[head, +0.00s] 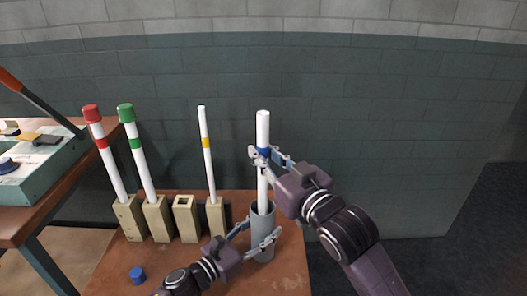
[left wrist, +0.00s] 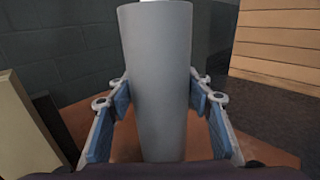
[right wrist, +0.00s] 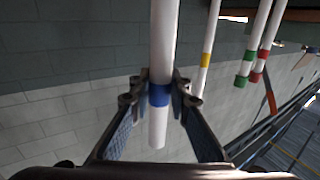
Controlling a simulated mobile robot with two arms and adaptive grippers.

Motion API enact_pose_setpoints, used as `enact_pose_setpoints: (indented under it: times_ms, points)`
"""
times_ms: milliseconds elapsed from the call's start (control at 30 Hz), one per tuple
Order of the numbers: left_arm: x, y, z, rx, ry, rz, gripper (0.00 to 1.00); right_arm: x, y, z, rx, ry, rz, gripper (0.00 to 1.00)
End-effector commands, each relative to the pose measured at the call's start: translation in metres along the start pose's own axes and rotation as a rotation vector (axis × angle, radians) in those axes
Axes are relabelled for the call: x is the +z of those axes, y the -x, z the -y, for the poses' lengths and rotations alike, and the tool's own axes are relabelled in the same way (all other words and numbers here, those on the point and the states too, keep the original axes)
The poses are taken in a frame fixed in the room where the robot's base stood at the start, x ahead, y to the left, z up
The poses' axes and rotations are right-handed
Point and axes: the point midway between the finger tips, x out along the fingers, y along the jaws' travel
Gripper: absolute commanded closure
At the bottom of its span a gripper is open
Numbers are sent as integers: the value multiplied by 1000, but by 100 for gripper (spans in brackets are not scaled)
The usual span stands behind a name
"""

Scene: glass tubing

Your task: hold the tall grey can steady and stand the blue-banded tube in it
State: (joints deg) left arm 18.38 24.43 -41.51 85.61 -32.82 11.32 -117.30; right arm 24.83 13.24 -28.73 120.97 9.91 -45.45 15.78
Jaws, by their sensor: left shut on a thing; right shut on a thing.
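The tall grey can (head: 263,246) stands upright on the brown table. My left gripper (head: 251,238) is shut around it, and its blue pads sit on both sides of the can (left wrist: 158,90) in the left wrist view. The white blue-banded tube (head: 263,125) is upright above the can. Its lower part passes down to the can's mouth and seems to be inside the rim; its bottom end is hidden. My right gripper (head: 268,158) is shut on the tube at the blue band, which also shows between the fingers in the right wrist view (right wrist: 159,96).
To the left, wooden blocks hold a red-capped tube (head: 107,160), a green-capped tube (head: 138,160) and a yellow-banded tube (head: 206,160). One block (head: 186,220) is empty. A blue cap (head: 137,274) lies at the table's front left. A tiled wall stands behind.

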Motion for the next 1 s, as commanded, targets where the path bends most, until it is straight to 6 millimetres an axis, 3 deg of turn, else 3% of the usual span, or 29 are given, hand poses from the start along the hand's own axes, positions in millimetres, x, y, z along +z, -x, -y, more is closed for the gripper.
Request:
enact_pose_setpoints:
  times_ms: [233,267,433,767,1000]
  points:
    - [0,0,0,0,1,0,81,0,0,0,0,1,-1,100]
    - [0,0,0,0,1,0,81,0,0,0,0,1,-1,80]
    - [0,0,0,0,1,0,81,0,0,0,0,1,-1,63]
    - [0,0,0,0,1,0,81,0,3,0,0,0,-1,63]
    - [0,0,0,0,1,-1,81,2,40,-1,1,1,1,63]
